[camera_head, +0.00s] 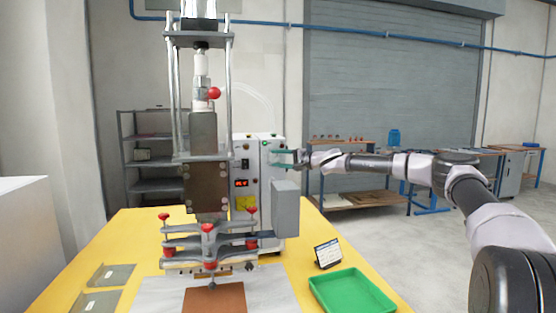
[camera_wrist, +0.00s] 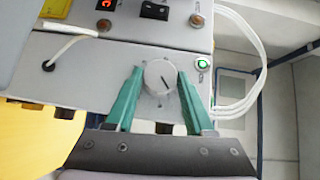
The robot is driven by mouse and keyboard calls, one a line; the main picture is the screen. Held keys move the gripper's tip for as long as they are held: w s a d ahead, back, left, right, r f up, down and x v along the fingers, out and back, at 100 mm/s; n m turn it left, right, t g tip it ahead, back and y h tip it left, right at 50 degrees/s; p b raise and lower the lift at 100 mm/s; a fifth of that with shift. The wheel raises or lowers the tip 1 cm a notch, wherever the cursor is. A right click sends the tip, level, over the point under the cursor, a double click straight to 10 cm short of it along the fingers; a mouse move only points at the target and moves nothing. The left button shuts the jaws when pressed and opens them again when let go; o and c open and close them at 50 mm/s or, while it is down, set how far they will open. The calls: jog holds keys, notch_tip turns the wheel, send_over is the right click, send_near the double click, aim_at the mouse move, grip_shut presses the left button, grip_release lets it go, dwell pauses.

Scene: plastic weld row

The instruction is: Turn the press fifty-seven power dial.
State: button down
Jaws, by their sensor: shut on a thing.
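The power dial (camera_wrist: 161,76) is a round, light grey knob with a dark pointer line, on the side panel of the control box (camera_head: 262,185). In the wrist view its pointer slants toward the lower right. My gripper (camera_wrist: 160,82) has its two green fingers on either side of the dial, shut on it. In the head view my gripper (camera_head: 286,157) reaches in from the right to the box's upper right side, and the dial itself cannot be made out there. A lit green button (camera_wrist: 202,63) sits close to the dial. The press (camera_head: 207,165) stands left of the box.
The yellow table (camera_head: 62,258) carries a green tray (camera_head: 350,291), a small display stand (camera_head: 328,254) and a brown plate (camera_head: 215,299). A grey box (camera_head: 285,208) juts out below my gripper. White cables (camera_wrist: 245,60) loop beside the panel. Shelves and a shutter stand behind.

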dwell(0.5)
jog(key=shift+c, duration=1.4)
grip_release()
jog(key=v, duration=1)
jog(key=shift+s+d+f, duration=0.15)
jog(key=shift+s+d, duration=0.05)
jog(key=shift+d, duration=0.1)
